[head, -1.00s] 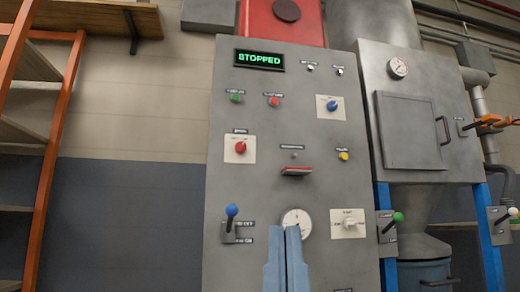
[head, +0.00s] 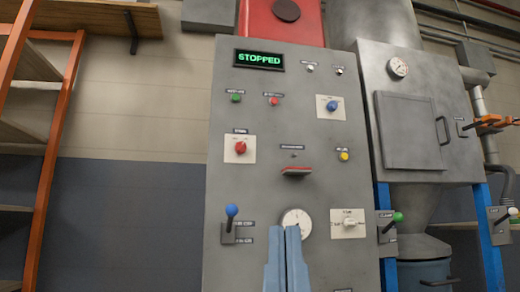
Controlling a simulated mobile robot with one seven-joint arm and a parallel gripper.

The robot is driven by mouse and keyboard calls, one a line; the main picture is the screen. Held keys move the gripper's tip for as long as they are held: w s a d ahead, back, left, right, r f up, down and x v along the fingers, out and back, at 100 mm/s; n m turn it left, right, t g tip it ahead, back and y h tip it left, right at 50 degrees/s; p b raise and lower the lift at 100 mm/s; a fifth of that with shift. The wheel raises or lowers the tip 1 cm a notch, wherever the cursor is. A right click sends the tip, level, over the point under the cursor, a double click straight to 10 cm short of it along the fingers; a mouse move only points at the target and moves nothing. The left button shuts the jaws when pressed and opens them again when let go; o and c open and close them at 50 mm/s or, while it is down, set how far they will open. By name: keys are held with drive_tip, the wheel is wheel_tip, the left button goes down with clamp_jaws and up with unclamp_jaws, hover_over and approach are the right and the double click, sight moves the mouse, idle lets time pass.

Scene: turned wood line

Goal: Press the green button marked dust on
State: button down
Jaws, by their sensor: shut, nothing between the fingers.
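The green button (head: 236,98) sits on the upper left of the grey control panel (head: 222,180), with a small dark label above it that is too small to read for certain. A small red button (head: 273,101) is just to its right. My gripper (head: 284,230) shows at the bottom centre as two blue fingers, shut together and empty. It is in front of the lower panel, well below the green button, and partly covers the white dial (head: 297,221).
The panel's display (head: 259,60) reads STOPPED. Nearby controls are a red knob (head: 240,148), a blue knob (head: 333,106), a yellow button (head: 344,156), a protruding red-edged piece (head: 297,171) and a blue-topped lever (head: 231,212). An orange-framed rack (head: 60,120) stands at left.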

idle(0.4)
wheel_tip(320, 180, up, 32)
drive_tip(key=p, duration=3.2)
drive_tip(key=shift+d, duration=0.1)
